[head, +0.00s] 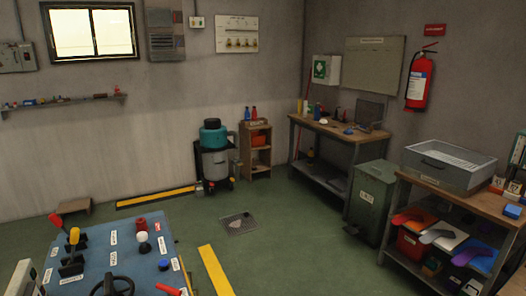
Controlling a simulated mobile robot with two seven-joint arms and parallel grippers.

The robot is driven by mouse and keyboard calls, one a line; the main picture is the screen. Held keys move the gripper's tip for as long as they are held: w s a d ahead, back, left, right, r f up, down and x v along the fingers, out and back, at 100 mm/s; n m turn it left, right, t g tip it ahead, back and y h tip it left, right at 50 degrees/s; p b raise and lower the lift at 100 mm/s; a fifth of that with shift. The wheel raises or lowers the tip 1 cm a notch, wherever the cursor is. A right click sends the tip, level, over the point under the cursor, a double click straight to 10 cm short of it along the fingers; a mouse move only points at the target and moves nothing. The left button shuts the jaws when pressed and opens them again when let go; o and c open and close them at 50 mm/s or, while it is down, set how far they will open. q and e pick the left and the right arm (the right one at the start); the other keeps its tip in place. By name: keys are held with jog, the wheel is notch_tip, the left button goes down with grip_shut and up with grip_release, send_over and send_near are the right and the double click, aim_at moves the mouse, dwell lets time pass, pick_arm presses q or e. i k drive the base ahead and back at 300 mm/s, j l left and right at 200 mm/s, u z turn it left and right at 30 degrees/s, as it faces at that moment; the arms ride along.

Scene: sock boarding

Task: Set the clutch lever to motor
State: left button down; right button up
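A blue control panel (95,245) stands at the lower left in the head view. A red-knobbed lever (56,220) and a yellow-knobbed lever (74,237) rise from its left part. A white round knob (142,238), a red knob (141,224) and a black handwheel (118,284) are also on it. A red handle (168,289) shows at its front right edge. Small white labels are beside the controls, too small to read, so I cannot tell which is the clutch lever or its setting. Neither gripper is in view.
A floor drain (238,223) and yellow floor strips (216,270) lie on the green floor. A teal-topped machine (213,150) stands by the back wall. A workbench (335,128), a green bin (371,195) and a shelf table (470,200) line the right. The middle floor is clear.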

aim_at(75, 232)
jog(key=u, duration=1.35)
